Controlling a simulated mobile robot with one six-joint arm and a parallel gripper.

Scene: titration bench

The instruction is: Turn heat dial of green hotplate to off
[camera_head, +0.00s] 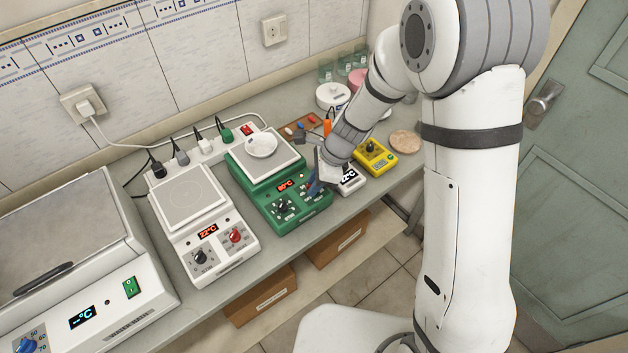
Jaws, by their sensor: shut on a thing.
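The green hotplate (262,187) stands on the bench in the middle of the view, with a white top and a shallow white dish (261,145) on it. Its red display (286,184) is lit and seems to read about 80°C. A black dial (283,206) shows on the left of its front panel, clear of my gripper. My gripper (313,187) reaches down at the panel's right side and is shut on the dial there. The dial labels are too small to read.
A white hotplate (218,242) with black and red dials stands to the left. A small white device (351,181) and a yellow device (374,157) stand close to my gripper's right. A power strip (205,149) with several plugs lies behind. Bare bench front (190,315) runs along the edge.

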